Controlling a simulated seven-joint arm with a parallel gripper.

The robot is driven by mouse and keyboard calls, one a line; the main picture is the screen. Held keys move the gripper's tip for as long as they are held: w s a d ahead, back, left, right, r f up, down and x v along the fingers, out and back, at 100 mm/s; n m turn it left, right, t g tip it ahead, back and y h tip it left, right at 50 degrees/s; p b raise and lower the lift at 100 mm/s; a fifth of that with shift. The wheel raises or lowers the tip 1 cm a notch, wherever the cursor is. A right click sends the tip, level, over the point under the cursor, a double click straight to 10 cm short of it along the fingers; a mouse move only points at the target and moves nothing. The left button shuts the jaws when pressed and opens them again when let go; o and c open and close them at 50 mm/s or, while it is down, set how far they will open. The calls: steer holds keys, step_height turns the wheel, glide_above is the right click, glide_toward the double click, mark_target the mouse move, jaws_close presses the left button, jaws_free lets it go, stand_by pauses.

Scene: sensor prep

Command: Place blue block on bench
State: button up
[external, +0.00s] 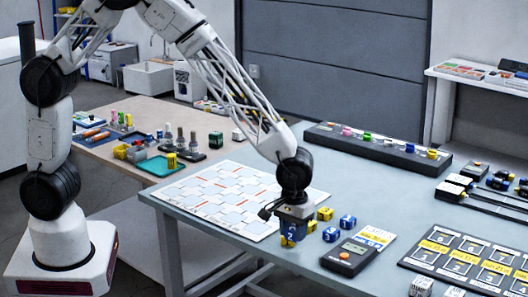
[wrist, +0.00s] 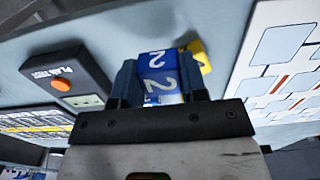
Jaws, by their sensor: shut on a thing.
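My gripper (external: 290,226) points down near the front edge of the blue-grey bench (external: 390,190). It is shut on a blue block (external: 291,238), which also shows in the wrist view (wrist: 157,72) with a white 2 on its faces, between the two dark fingers (wrist: 160,88). Two other blue blocks, one nearer (external: 331,234) and one farther (external: 348,222), sit on the bench to the right of my gripper. I cannot tell whether the held block touches the bench.
Yellow blocks (external: 325,214) sit close beside my gripper; one shows behind the held block in the wrist view (wrist: 201,57). A dark device with an orange button (external: 347,258) lies to the right. A white patterned board (external: 225,195) lies left. The bench middle is clear.

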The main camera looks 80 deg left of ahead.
mark_target(312, 253)
steer(key=shift+w+d+f, duration=0.1)
steer(key=shift+w+d, duration=0.1)
steer(key=shift+w, duration=0.65)
steer(key=shift+w+d+f, duration=0.1)
steer(key=shift+w+d, duration=0.05)
steer(key=shift+w, duration=0.7)
steer(key=shift+w+d+f, duration=0.1)
steer(key=shift+w+d, duration=0.1)
steer(key=shift+w, duration=0.65)
steer(key=shift+f, duration=1.7)
steer(key=shift+f, duration=0.2)
steer(key=o, duration=0.9)
steer(key=shift+r, duration=0.2)
